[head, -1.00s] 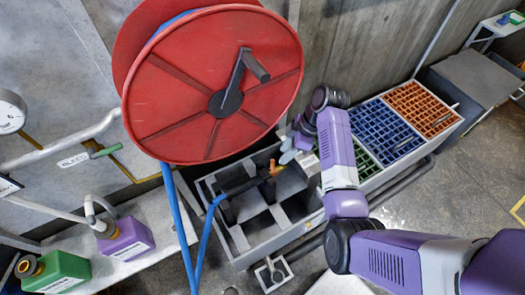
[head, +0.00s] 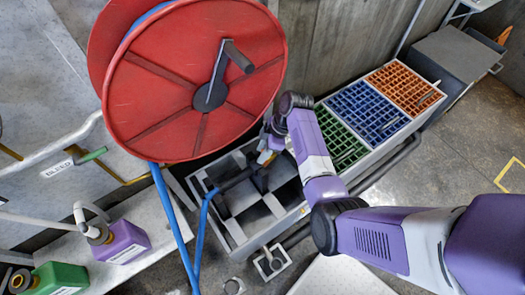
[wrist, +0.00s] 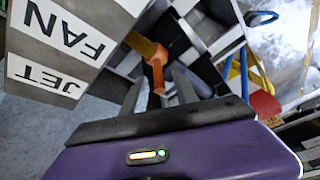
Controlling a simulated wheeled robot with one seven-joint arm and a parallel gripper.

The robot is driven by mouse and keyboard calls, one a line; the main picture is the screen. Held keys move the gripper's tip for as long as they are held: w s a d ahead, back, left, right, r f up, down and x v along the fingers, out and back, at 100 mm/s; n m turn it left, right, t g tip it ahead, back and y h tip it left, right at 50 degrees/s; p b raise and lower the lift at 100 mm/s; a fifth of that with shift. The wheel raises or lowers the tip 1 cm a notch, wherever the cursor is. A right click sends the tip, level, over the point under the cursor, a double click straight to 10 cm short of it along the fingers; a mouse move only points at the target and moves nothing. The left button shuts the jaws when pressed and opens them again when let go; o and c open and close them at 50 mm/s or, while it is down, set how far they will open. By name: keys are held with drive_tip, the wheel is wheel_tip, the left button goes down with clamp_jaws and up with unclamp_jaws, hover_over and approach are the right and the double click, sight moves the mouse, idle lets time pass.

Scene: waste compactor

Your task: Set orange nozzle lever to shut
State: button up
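The orange nozzle lever (head: 265,157) sits on the dark nozzle at the end of the blue hose, over the grey partitioned bin (head: 237,232). In the wrist view the orange lever (wrist: 153,62) is just beyond my fingertips, with its lower arm pointing toward the gap between them. My gripper (wrist: 160,80) is open, its two fingers apart with nothing clearly held. In the head view my gripper (head: 271,146) is right at the lever and partly covers it. Whether a finger touches the lever cannot be told.
A grey block with FAN and JET labels (wrist: 62,40) stands close to my gripper's left in the wrist view. The big red hose reel (head: 195,85) hangs close by, with its blue hose (head: 172,225) running down. Green, blue and orange grates (head: 370,110) lie to the right.

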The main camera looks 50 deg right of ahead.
clamp_jaws()
idle(1.4)
